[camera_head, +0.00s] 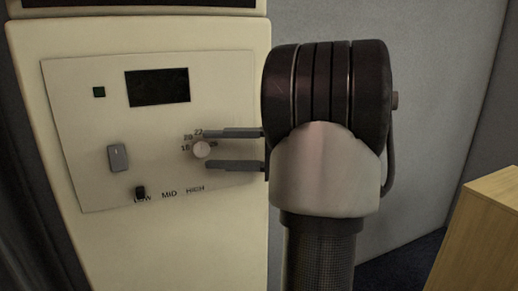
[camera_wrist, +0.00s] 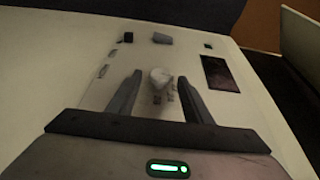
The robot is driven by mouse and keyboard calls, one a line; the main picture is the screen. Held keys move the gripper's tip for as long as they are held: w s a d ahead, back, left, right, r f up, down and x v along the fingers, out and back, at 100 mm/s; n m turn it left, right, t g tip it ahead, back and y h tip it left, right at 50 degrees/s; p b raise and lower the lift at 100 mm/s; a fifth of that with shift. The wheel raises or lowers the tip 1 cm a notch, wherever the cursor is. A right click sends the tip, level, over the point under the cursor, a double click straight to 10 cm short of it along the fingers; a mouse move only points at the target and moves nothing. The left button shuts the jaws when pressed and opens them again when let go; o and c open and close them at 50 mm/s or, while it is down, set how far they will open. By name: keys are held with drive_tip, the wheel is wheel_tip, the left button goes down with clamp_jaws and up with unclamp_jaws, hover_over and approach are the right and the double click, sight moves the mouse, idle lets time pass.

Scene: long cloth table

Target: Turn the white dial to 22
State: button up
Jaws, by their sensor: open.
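The white dial (camera_head: 201,149) is a small round knob on the light control panel (camera_head: 85,185). Printed numbers, among them 18, 20 and 22, curve around its left and upper side. Any pointer mark on it is too small to read. My gripper (camera_head: 209,149) is open, with one finger above the dial and one below it in the head view. In the wrist view the dial (camera_wrist: 160,76) sits between the two fingers of my gripper (camera_wrist: 160,82), with a gap visible on each side. I cannot tell whether either finger touches the panel.
A wooden box-like piece (camera_head: 482,235) stands at right.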

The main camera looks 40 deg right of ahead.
drive_tip(key=p+v, duration=0.3)
drive_tip(key=v, duration=1.3)
drive_tip(key=shift+w, duration=0.1)
